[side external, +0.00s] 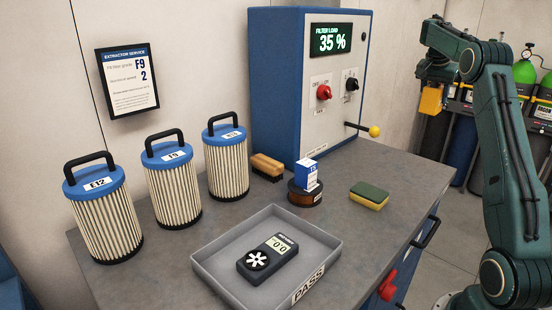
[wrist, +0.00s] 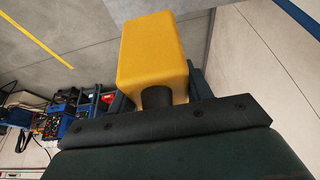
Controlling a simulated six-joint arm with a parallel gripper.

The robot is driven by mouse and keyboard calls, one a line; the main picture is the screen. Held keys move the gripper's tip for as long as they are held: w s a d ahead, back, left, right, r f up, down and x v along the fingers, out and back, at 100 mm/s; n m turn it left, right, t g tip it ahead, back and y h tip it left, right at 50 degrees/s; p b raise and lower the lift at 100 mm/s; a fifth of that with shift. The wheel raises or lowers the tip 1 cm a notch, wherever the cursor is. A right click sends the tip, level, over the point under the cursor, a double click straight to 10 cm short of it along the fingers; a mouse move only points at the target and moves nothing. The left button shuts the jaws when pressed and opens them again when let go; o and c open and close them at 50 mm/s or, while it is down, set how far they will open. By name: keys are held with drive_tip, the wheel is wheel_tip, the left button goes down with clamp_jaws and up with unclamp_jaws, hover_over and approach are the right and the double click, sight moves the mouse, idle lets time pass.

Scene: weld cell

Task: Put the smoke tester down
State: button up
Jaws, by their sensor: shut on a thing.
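The smoke tester (side external: 432,99) appears to be the yellow block-shaped body held by my gripper (side external: 434,78). It hangs at the end of my arm, in the air to the right of the cabinet and apart from the bench. In the wrist view the yellow body (wrist: 155,50) fills the upper middle, with a short dark neck below it. My gripper (wrist: 160,98) is shut on it; the fingers are partly hidden behind it.
The grey bench (side external: 345,235) has free room at its front right, near the green-yellow sponge (side external: 369,195). A PASS tray (side external: 215,271) holds a dark meter (side external: 268,258). Several filters (side external: 172,185) stand left. The blue cabinet (side external: 277,90) has a protruding yellow-knobbed lever (side external: 373,131).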

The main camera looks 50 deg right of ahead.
drive_tip(key=shift+r, duration=0.1)
drive_tip(key=shift+w+a, duration=0.3)
drive_tip(key=shift+w, duration=0.15)
drive_tip(key=w+a+f+n+t+y, duration=0.1)
drive_tip(key=w+a+f+n, duration=0.15)
drive_tip(key=w+a, duration=0.65)
drive_tip(key=w+a+f+n+t, duration=0.1)
drive_tip(key=w+a+n, duration=0.35)
drive_tip(key=a, duration=0.85)
drive_tip(key=w+a+f+n+t+y, duration=0.1)
drive_tip(key=w+a+n+t, duration=0.15)
drive_tip(key=w+a, duration=0.65)
drive_tip(key=w+a+f+n+y, duration=0.1)
drive_tip(key=a+f+n, duration=0.15)
drive_tip(key=a, duration=1.35)
drive_tip(key=w+a+f+n+y, duration=0.15)
drive_tip(key=a+n, duration=0.25)
drive_tip(key=a, duration=1.3)
drive_tip(key=s+a+f+n, duration=0.1)
drive_tip(key=s+a+f, duration=0.2)
drive_tip(key=a, duration=0.8)
drive_tip(key=s+a+f+n, duration=0.1)
drive_tip(key=s+a+f, duration=0.2)
drive_tip(key=a, duration=0.8)
drive_tip(key=shift+f, duration=0.6)
drive_tip(key=shift+s+f, duration=0.1)
drive_tip(key=shift+f, duration=1.9)
